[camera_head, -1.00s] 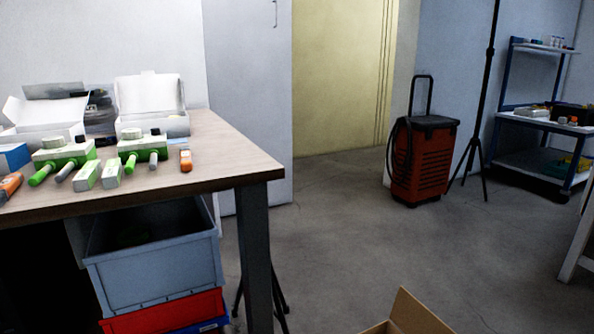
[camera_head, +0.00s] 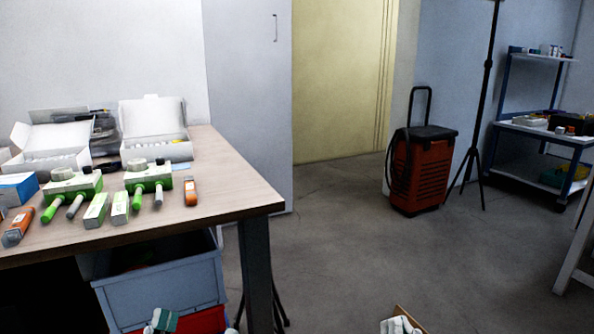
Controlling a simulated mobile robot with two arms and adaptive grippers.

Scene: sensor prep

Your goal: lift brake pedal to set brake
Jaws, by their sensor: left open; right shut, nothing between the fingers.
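No brake pedal shows in the head view. My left gripper (camera_head: 197,327) shows only as pale and teal tips at the bottom edge, in front of the blue-grey bin, with a gap between them; it is open. My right gripper (camera_head: 400,325) shows only as white-grey finger parts close together at the bottom edge, in front of a cardboard flap; it is shut with nothing seen in it. The rest of both grippers is below the picture.
A table (camera_head: 240,190) with boxes and several green and orange devices stands left. Below it are a blue-grey bin (camera_head: 165,290) and a red one (camera_head: 205,322). A red wheeled case (camera_head: 425,175), black stand (camera_head: 478,140) and blue shelf cart (camera_head: 500,150) stand beyond open floor (camera_head: 390,260).

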